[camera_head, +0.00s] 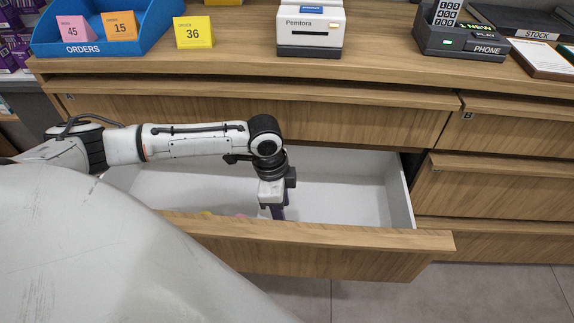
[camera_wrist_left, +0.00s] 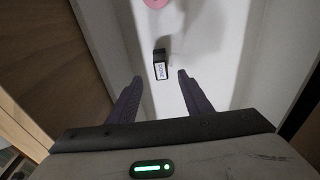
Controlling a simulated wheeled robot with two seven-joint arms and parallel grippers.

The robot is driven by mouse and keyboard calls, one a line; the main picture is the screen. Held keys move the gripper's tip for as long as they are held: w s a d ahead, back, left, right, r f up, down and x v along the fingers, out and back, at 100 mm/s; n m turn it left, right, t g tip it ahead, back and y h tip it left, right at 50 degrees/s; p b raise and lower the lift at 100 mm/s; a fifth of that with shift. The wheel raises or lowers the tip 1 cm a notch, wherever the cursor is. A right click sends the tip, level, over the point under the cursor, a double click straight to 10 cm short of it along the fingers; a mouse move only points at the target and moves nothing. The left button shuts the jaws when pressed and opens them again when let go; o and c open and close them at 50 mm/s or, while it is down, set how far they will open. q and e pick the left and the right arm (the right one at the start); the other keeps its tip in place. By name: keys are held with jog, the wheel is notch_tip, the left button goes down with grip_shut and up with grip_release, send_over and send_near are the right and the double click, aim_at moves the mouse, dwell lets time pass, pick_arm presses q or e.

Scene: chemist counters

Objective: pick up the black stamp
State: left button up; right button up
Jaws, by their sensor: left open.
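The black stamp (camera_wrist_left: 160,58) lies on the white floor of the open drawer (camera_head: 345,195). Its white label with dark lettering faces the left wrist camera. My left gripper (camera_head: 277,214) reaches down into the drawer. In the left wrist view the two fingers of the left gripper (camera_wrist_left: 160,80) are apart, with the stamp between and just beyond their tips. Nothing is held. The stamp cannot be made out in the head view, where the arm and the drawer front hide that part. My right gripper is in neither view.
A pink item (camera_wrist_left: 155,3) lies in the drawer beyond the stamp. The wooden drawer front (camera_head: 330,237) and white side walls surround the gripper. On the counter above stand a blue orders tray (camera_head: 100,47), a yellow card (camera_head: 194,32), a Pemtora device (camera_head: 310,30) and a phone (camera_head: 462,42).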

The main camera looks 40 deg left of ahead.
pick_arm(q)
jog(key=f, duration=0.2)
jog(key=f+b, duration=0.1)
jog(key=f, duration=0.1)
jog(key=shift+w+d, duration=0.15)
jog(key=shift+d, duration=0.1)
jog(key=f+b, duration=0.1)
jog(key=f, duration=0.2)
jog(key=f+b, duration=0.1)
jog(key=f, duration=0.1)
jog(key=shift+w+d+f+b, duration=0.25)
jog(key=shift+b, duration=0.05)
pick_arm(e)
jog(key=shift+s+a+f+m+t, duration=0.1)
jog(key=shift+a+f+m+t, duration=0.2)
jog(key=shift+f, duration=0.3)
pick_arm(q)
jog(key=shift+c, duration=0.8)
jog(key=c, duration=1)
notch_tip(320, 180, up, 9)
jog(key=p, duration=0.3)
jog(key=shift+r, duration=0.1)
jog(key=shift+r+p, duration=0.35)
jog(key=shift+r, duration=0.1)
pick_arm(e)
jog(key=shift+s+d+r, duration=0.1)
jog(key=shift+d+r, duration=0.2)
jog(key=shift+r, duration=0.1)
